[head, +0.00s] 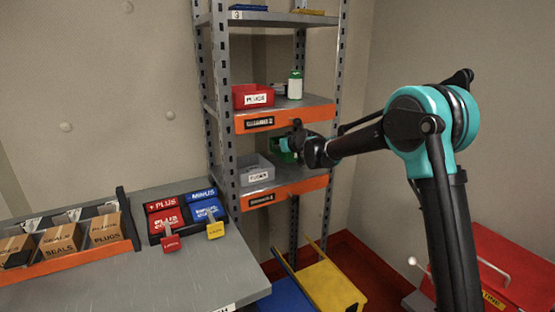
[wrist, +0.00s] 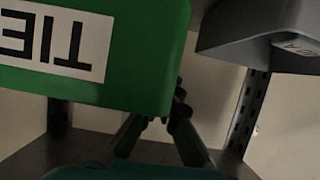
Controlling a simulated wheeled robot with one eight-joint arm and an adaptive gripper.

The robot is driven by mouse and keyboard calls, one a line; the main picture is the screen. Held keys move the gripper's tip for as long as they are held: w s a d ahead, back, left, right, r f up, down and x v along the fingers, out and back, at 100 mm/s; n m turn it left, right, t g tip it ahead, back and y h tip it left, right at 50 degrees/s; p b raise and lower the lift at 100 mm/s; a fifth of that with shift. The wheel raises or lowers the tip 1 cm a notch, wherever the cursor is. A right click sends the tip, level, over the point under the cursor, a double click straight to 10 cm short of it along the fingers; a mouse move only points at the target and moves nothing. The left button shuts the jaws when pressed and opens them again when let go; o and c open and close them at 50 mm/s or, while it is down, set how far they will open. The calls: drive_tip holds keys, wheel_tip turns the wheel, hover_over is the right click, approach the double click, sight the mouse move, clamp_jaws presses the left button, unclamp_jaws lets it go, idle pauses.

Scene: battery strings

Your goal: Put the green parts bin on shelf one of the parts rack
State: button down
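The green parts bin (head: 283,156) is mostly hidden behind my gripper in the head view, at shelf one, right of the grey bin. It fills the upper left of the wrist view (wrist: 150,45), its white label upside down and reading "TIE". My gripper (head: 290,143) reaches in over shelf one (head: 290,184), below shelf two. In the wrist view its dark fingers (wrist: 165,115) meet the bin's edge and are partly hidden by it. I cannot tell whether they are closed on the bin wall, or whether the bin rests on the shelf.
A grey bin (head: 256,172) stands on shelf one; it also shows in the wrist view (wrist: 245,35). Shelf two (head: 300,112) holds a red PLUGS bin (head: 252,97) and a white-and-green bottle (head: 295,85). Perforated posts (head: 222,110) flank the shelves. A workbench (head: 185,270) stands left.

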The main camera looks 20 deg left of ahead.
sight(278, 156)
drive_tip(key=shift+w+a+f, duration=0.1)
drive_tip(key=shift+w+f, duration=0.05)
drive_tip(key=shift+f, duration=2.7)
drive_tip(key=c, duration=1.7)
unclamp_jaws()
drive_tip(key=shift+f, duration=0.1)
drive_tip(key=shift+r, duration=0.2)
drive_tip(key=v, duration=1.2)
